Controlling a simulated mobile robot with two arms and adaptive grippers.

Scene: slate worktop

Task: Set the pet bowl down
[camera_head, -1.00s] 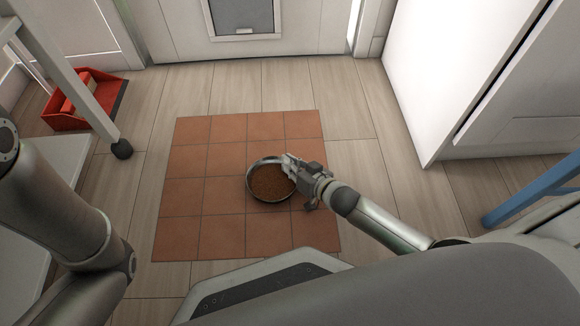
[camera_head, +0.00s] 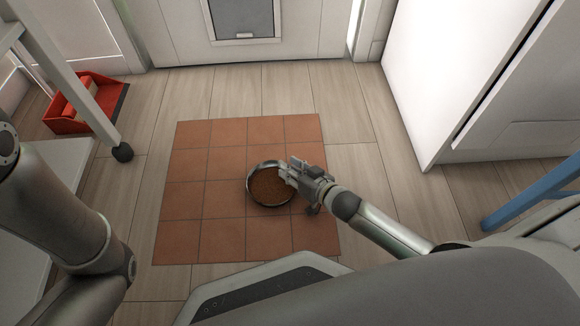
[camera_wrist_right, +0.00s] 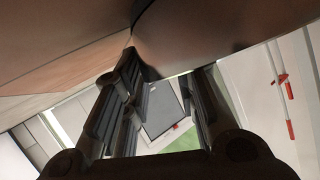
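The pet bowl (camera_head: 251,193), a round metal bowl filled with brown food, sits level on the terracotta tile patch (camera_head: 190,215) in the head view. It appears to rest on the tiles, though its underside is hidden. My right gripper (camera_head: 287,168) is at the bowl's right rim. In the right wrist view its two fingers (camera_wrist_right: 165,95) stand apart with a clear gap between them, and the bowl's curved wall (camera_wrist_right: 225,25) fills the top, close to the fingertips. Whether a finger still touches the rim is hard to tell. My left gripper is out of view.
A red tray (camera_head: 68,122) lies on the floor at left beside a white leg with a dark caster (camera_head: 122,152). A door with a pet flap (camera_head: 243,18) is at the back. A white cabinet (camera_head: 430,70) and a blue bar (camera_head: 525,198) stand at right. Tiles around the bowl are clear.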

